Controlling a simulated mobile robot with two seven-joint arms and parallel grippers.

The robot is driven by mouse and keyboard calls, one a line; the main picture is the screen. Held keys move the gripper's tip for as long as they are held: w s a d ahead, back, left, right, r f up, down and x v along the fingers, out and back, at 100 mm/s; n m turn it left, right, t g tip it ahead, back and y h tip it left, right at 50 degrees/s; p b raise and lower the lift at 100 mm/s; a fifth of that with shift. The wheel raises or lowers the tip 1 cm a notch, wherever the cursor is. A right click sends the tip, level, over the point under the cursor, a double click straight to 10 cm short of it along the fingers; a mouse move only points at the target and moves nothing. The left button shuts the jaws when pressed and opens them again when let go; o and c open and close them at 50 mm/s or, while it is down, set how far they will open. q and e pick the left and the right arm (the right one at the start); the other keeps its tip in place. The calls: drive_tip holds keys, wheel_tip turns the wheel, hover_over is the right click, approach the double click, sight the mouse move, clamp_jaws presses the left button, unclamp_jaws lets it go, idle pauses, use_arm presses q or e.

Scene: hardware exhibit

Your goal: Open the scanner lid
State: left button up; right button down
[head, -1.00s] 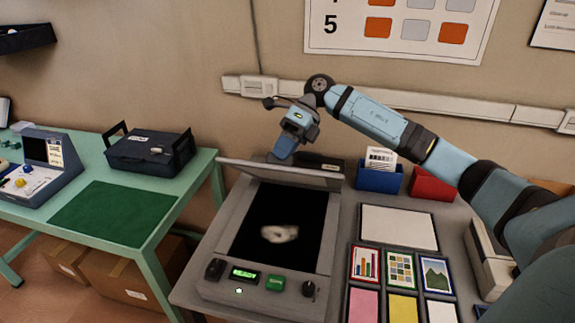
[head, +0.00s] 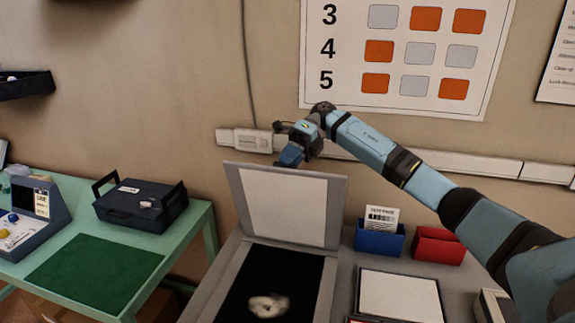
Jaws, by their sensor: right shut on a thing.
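The scanner (head: 228,277) stands on the grey table with its lid (head: 284,207) raised. The lid's white underside faces me and stands steeply above the back of the dark glass (head: 257,262). A small pale object (head: 267,304) lies on the glass. My right gripper (head: 289,160) is at the lid's top edge, near its middle, shut on the lid. The fingertips are partly hidden behind the edge. My left gripper is not in view.
A blue bin (head: 380,240) with a card and a red bin (head: 438,247) stand right of the scanner. A white-topped panel (head: 399,297) lies in front of them. A green table (head: 185,238) with a dark case (head: 141,207) is at the left. The wall rail (head: 460,165) runs behind my arm.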

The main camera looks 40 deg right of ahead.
drive_tip(key=shift+d+f, duration=0.1)
drive_tip(key=shift+f, duration=0.2)
drive_tip(key=c, duration=1.2)
unclamp_jaws()
drive_tip(key=shift+w, duration=0.1)
drive_tip(key=shift+c, duration=0.2)
drive_tip(key=shift+o, duration=0.2)
drive_tip(key=shift+w+d+f, duration=0.1)
drive_tip(key=shift+d+f, duration=0.05)
drive_tip(key=shift+d, duration=0.05)
drive_tip(key=shift+a+r, duration=0.1)
drive_tip(key=shift+r, duration=0.1)
drive_tip(key=v, duration=1.2)
drive_tip(key=shift+b, duration=0.45)
